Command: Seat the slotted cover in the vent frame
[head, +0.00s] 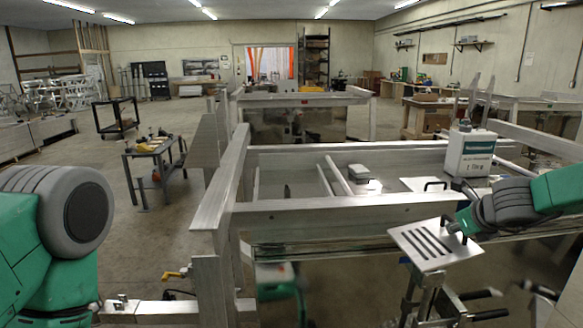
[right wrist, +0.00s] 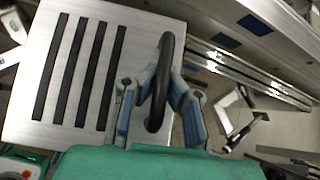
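The slotted cover (head: 435,246) is a square metal plate with several dark parallel slots and a black loop handle. In the head view it is tilted, in the air in front of the trailer rail. My right gripper (head: 458,226) is at the cover's handle side. The right wrist view shows the cover (right wrist: 62,60) at the left, with the black handle (right wrist: 166,50) between the blue-padded fingers of the right gripper (right wrist: 160,88), which look closed on it. I cannot make out the vent frame for certain. My left gripper is not in view; only the left arm shows.
The aluminium trailer rail (head: 335,215) runs across behind the cover. A white box with a green band (head: 470,153) and a small grey box (head: 361,173) are on the trailer. Clamp-like metal parts (head: 432,300) stand below the cover. A tool cart (head: 152,150) stands at left.

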